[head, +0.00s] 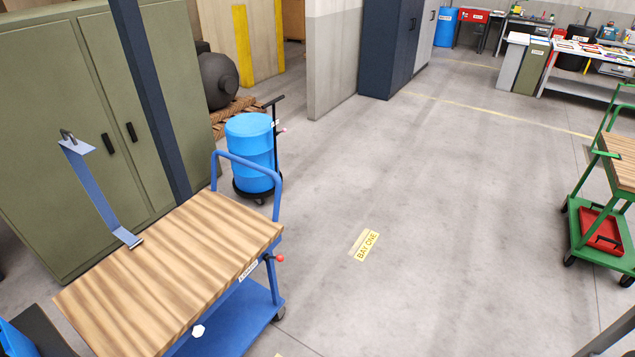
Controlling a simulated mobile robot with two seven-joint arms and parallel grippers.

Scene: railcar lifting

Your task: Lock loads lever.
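A blue cart (237,318) with a striped wooden top (170,270) stands at the lower left. A small white label (248,271) is on its front right edge; its lettering is too small to read surely. Beside the label, near the right corner, a short lever with a red knob (279,258) sticks out to the right. I cannot tell whether this lever is locked. A blue bent bracket (97,197) with a small hook on top stands on the wooden top. Neither of my grippers is in view.
A blue drum (250,150) on a wheeled dolly stands behind the cart, near a green cabinet (105,120) and a dark post (150,95). A green cart (590,235) with a red tray (601,229) is at the right. The floor around the yellow bay sign (364,245) is clear.

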